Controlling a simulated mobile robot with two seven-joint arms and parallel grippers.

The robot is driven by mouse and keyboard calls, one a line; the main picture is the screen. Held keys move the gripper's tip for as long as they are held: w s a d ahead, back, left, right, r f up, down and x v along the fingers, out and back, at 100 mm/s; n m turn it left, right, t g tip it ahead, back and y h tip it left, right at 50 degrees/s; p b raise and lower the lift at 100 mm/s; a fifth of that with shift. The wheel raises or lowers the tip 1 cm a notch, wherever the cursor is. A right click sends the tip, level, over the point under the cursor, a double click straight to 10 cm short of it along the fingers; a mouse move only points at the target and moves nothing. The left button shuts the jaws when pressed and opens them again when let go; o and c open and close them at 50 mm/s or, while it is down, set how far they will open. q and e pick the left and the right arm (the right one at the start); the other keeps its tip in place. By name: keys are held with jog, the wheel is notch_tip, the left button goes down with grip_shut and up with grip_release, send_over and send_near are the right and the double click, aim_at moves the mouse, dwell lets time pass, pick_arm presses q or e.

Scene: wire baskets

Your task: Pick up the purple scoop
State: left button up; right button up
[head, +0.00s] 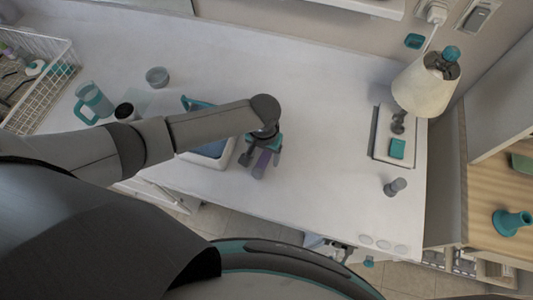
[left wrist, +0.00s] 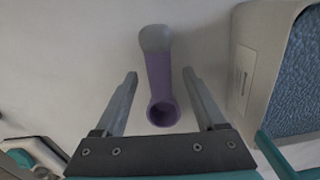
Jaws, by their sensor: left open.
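The purple scoop (head: 262,163) lies on the white countertop, partly hidden under my left gripper in the head view. In the left wrist view the scoop (left wrist: 159,78) has a purple handle with a round open end toward the gripper and a grey far end. My left gripper (head: 252,168) is open above the countertop. In the left wrist view its two fingers (left wrist: 160,74) appear on either side of the scoop, with visible gaps and no clear contact. My right gripper is not in view.
A white container with a blue inside (left wrist: 244,70) stands close beside the scoop. A teal mug (head: 95,100), a small bowl (head: 157,77) and a wire basket (head: 50,95) are at left. A lamp (head: 425,88) and a grey object (head: 395,187) are at right.

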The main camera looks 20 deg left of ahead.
pick_arm(q)
grip_shut()
dwell(0.6)
